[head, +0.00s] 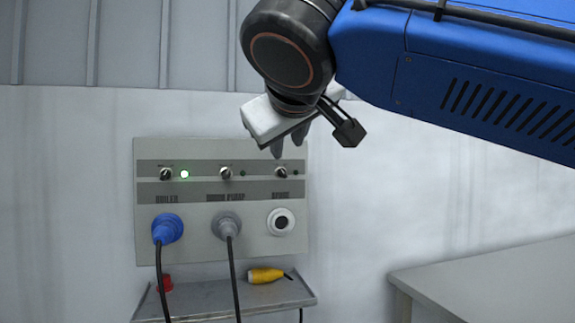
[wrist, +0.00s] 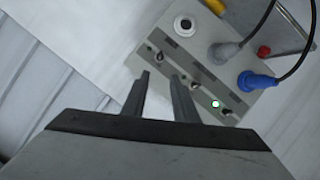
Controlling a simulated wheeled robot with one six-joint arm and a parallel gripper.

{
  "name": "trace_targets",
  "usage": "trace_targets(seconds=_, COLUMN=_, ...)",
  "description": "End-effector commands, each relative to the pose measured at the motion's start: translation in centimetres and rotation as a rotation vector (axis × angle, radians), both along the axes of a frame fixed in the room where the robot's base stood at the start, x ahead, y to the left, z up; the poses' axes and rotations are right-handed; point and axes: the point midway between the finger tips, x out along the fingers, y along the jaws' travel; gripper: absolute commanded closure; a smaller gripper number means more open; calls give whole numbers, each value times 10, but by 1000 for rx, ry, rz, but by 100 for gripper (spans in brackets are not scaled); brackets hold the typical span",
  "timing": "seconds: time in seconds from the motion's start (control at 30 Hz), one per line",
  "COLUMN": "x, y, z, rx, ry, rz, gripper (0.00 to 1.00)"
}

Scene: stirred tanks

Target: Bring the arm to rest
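My gripper (head: 289,149) hangs below my blue arm in the head view, in front of the upper right part of a grey socket panel (head: 150,256). Its two dark fingers are apart with nothing between them. In the wrist view the gripper (wrist: 160,78) also shows an empty gap between its fingers, with the panel (wrist: 207,73) beyond. I cannot tell exactly how far the fingertips are from the panel.
A blue plug (head: 167,228) and a grey plug (head: 227,224) sit in the left and middle sockets. The right socket (head: 281,222) is empty. A green lamp (head: 184,174) is lit. A yellow connector (head: 265,275) and red item (head: 165,284) lie on a shelf (head: 205,299). A table (head: 490,280) stands right.

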Motion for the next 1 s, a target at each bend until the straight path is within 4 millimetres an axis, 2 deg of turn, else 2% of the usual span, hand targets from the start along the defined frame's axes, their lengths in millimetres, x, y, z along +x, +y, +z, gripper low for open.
trace_targets(seconds=0.17, x=1, y=-3, z=-3, rx=-3, ry=6, rz=-3, gripper=73)
trace_targets(seconds=0.27, x=6, y=-14, z=-17, rx=-12, ry=30, rz=-15, gripper=73)
trace_targets(seconds=0.37, x=13, y=-34, z=-42, rx=-29, ry=75, rz=-35, gripper=73)
trace_targets(seconds=0.67, x=23, y=-111, z=-141, rx=-58, ry=257, rz=-112, gripper=73)
trace_targets(seconds=1.0, x=2, y=-190, z=-253, rx=-19, ry=459, rz=-201, gripper=73)
